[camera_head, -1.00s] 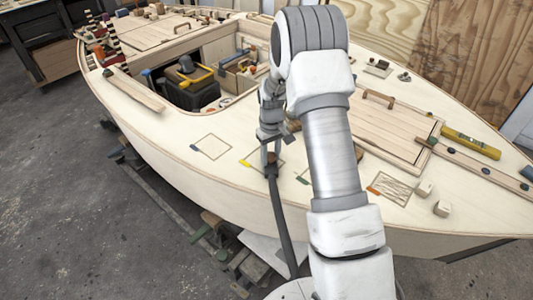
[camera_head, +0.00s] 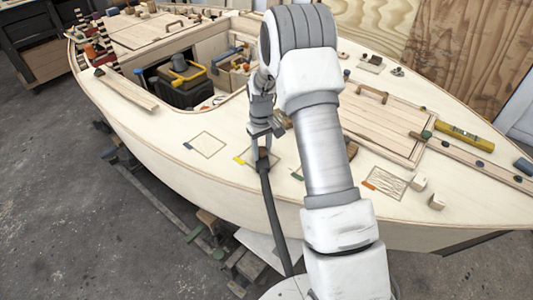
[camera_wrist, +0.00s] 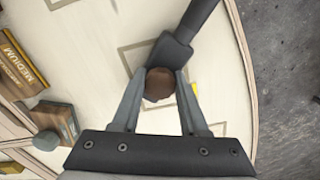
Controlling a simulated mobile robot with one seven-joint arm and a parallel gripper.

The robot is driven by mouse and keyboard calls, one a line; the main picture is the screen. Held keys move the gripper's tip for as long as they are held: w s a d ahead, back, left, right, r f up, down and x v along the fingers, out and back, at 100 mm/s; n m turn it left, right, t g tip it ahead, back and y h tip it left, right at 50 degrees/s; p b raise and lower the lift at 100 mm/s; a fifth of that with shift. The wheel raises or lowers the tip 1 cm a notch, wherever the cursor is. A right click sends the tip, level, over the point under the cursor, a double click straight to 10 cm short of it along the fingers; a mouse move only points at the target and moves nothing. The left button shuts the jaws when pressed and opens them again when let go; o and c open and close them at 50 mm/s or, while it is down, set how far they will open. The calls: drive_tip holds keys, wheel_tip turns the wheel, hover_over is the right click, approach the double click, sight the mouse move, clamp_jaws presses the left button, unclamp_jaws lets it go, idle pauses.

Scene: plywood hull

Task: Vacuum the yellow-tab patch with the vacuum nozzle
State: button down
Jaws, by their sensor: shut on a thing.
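My gripper (camera_head: 262,142) is shut on the vacuum nozzle, with its fingers on either side of the brown round top (camera_wrist: 160,84). The dark nozzle (camera_wrist: 170,52) leads into a grey hose, which runs down toward the front in the head view (camera_head: 273,215). The yellow tab (camera_head: 238,161) lies on the pale deck just left of the nozzle; it also shows beside the right finger in the wrist view (camera_wrist: 194,89). The patch's outline is partly hidden by the nozzle and gripper. I cannot tell whether the nozzle touches the deck.
A blue-tab patch (camera_head: 208,145) lies to the left, and an orange-tab patch (camera_head: 387,182) to the right beside small wood blocks (camera_head: 419,184). A green tab (camera_head: 298,176) is near my arm. A black-and-yellow toolbox (camera_head: 183,85) stands in the open cockpit behind.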

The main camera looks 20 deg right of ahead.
drive_tip(key=shift+w+a+b, duration=0.1)
drive_tip(key=shift+w+a, duration=0.6)
drive_tip(key=shift+w, duration=0.35)
drive_tip(key=shift+w+a+b, duration=0.1)
drive_tip(key=shift+w+a, duration=0.6)
drive_tip(key=shift+w, duration=0.3)
drive_tip(key=shift+w+a+b, duration=0.1)
drive_tip(key=shift+w+a, duration=0.6)
drive_tip(key=shift+w, duration=0.35)
drive_tip(key=shift+w+d, duration=0.4)
drive_tip(key=shift+d, duration=0.05)
drive_tip(key=shift+s+d+b, duration=0.15)
drive_tip(key=shift+s+d, duration=0.9)
drive_tip(key=shift+s, duration=0.55)
drive_tip(key=shift+s+d+b, duration=0.2)
drive_tip(key=shift+s+d, duration=0.9)
drive_tip(key=shift+s, duration=0.45)
drive_tip(key=shift+s+d+b, duration=0.15)
drive_tip(key=shift+s+d, duration=0.9)
drive_tip(key=shift+s, duration=0.55)
drive_tip(key=shift+w+a+r, duration=0.1)
drive_tip(key=shift+w+a, duration=0.95)
drive_tip(key=shift+w, duration=0.55)
drive_tip(key=shift+w+a+f, duration=0.1)
drive_tip(key=shift+w+a, duration=1)
drive_tip(key=shift+w, duration=0.5)
drive_tip(key=shift+w+a+r, duration=0.1)
drive_tip(key=shift+w+a, duration=0.95)
drive_tip(key=shift+w, duration=0.55)
drive_tip(key=shift+r, duration=0.1)
